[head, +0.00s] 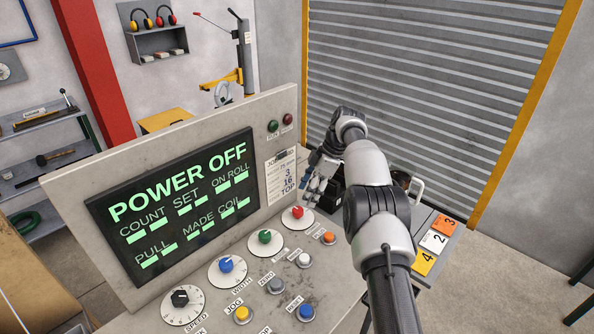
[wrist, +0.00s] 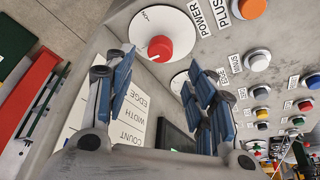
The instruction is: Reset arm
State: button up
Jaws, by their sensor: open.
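My gripper (head: 318,186) is at the end of my arm, above the far right part of the control panel, close to the red knob (head: 297,212). In the wrist view my gripper (wrist: 160,85) has its two blue-padded fingers spread apart, with nothing between them. The red knob (wrist: 160,48) on its white dial shows just beyond the fingers, beside the POWER label. I cannot tell if a finger touches the panel. The screen (head: 180,200) reads POWER OFF in green letters.
The panel top carries green (head: 265,236), blue (head: 226,265) and black (head: 180,298) knobs and several push buttons, including an orange one (head: 328,238). Numbered tiles (head: 434,241) lie at the right. A grey roller shutter (head: 420,80) stands behind.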

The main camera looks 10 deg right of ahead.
jog(key=s+a+r+m+t+h, duration=0.15)
jog(key=s+r+m, duration=0.3)
jog(key=r, duration=0.95)
jog(key=s+a+r+m, duration=0.1)
jog(key=s+r+m, duration=0.1)
jog(key=s+r, duration=0.3)
jog(key=s+a+r+m, duration=0.1)
jog(key=s+r+m, duration=0.15)
jog(key=s, duration=0.55)
jog(key=s+r+m+t+h, duration=0.1)
jog(key=s+r+m+h, duration=0.15)
jog(key=s, duration=1.25)
jog(key=s+f+m, duration=0.2)
jog(key=s+f, duration=0.2)
jog(key=s, duration=0.3)
jog(key=s+f+m+t, duration=0.1)
jog(key=s+f+m, duration=0.2)
jog(key=s, duration=0.4)
jog(key=shift+d+f+b, duration=0.2)
jog(key=shift+f+b, duration=0.15)
jog(key=shift+f, duration=0.4)
jog(key=shift+s+t, duration=0.1)
jog(key=shift+t, duration=0.15)
